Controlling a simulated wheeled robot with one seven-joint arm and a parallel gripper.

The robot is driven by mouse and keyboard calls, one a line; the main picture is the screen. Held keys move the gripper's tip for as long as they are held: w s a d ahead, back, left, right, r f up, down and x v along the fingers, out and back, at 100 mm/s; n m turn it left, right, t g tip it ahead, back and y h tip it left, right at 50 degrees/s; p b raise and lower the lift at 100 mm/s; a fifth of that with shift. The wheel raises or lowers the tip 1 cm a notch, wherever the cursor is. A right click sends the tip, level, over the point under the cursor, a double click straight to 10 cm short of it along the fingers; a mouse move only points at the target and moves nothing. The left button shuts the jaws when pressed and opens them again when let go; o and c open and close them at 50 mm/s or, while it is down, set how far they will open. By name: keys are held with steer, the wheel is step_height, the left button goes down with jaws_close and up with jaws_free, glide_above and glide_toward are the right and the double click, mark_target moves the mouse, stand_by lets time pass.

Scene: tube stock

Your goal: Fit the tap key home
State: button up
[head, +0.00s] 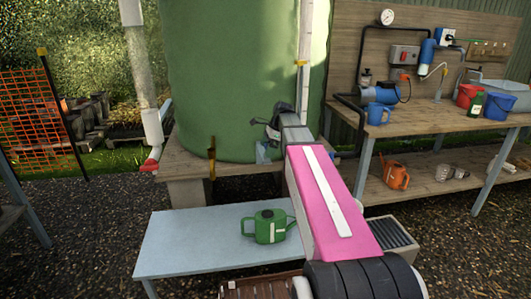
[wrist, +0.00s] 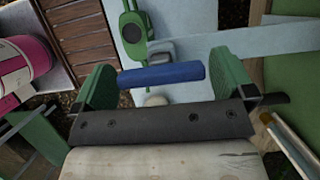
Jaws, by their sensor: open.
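My gripper (head: 264,136) is at the front of the green tank in the head view, partly hidden by my own arm. In the wrist view my gripper (wrist: 160,88) shows two green fingers spread apart. A blue bar (wrist: 162,75), which looks like the tap key's handle, lies crosswise between them, its ends close to both fingers; I cannot tell whether they touch. A grey piece (wrist: 160,52) shows just beyond the bar. The key's lower end and any socket for it are hidden. The green tank (head: 235,80) stands on a wooden stand (head: 190,168).
A pale blue table (head: 180,240) bears a green watering can (head: 268,227), close below my arm. A wooden workbench (head: 430,122) at right holds buckets, a blue jug and pipework. A white downpipe (head: 150,125) stands left of the tank. Gravel lies open at left.

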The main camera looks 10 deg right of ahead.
steer(key=v, duration=0.8)
steer(key=shift+d+r, duration=0.15)
steer(key=shift+r, duration=0.05)
steer(key=shift+s, duration=0.15)
